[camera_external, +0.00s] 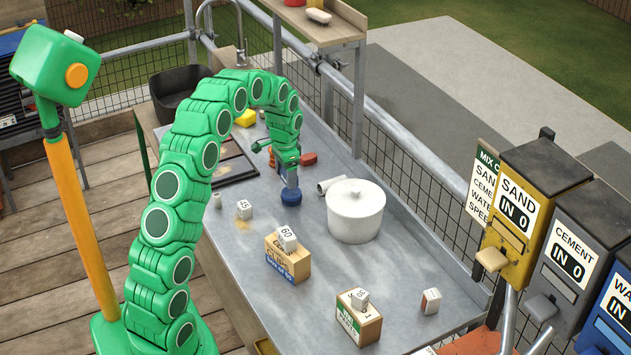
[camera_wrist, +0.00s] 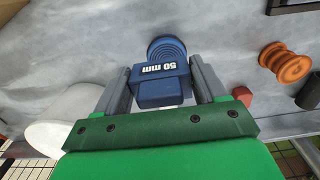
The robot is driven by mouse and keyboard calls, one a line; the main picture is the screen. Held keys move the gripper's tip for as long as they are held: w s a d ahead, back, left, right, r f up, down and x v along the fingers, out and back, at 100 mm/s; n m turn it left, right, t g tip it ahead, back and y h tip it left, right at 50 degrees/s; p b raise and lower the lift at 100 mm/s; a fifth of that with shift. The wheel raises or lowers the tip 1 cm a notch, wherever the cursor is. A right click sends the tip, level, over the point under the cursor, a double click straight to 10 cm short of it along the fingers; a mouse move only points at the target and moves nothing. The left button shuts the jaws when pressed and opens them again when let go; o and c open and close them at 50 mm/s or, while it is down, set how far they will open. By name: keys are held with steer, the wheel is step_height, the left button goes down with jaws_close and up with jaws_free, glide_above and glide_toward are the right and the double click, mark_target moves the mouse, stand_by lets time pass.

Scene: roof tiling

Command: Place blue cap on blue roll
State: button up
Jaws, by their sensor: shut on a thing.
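My gripper (camera_external: 289,178) reaches down over the metal table. In the wrist view its two grey jaws (camera_wrist: 168,84) are shut on the sides of a blue block-shaped cap (camera_wrist: 160,88) marked "50 mm". A round, ridged blue piece, likely the blue roll (camera_wrist: 166,46), shows just beyond the cap and in line with it. The cap hides part of it, and I cannot tell whether the two touch. In the external view a blue round piece (camera_external: 291,197) shows directly below the jaws, at the tabletop.
An orange spool (camera_wrist: 286,62) and a dark spool (camera_wrist: 310,92) lie nearby. Numbered white blocks and boxes (camera_external: 288,258) are toward the front. Bare table (camera_external: 245,285) lies between.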

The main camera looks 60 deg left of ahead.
steer(key=shift+w+a+f, duration=0.45)
steer(key=shift+w+f, duration=0.15)
steer(key=shift+f, duration=1.6)
steer(key=shift+f, duration=0.1)
steer(key=o, duration=1)
step_height(320, 180, up, 12)
steer(key=shift+r, duration=0.2)
steer(key=shift+d, duration=0.15)
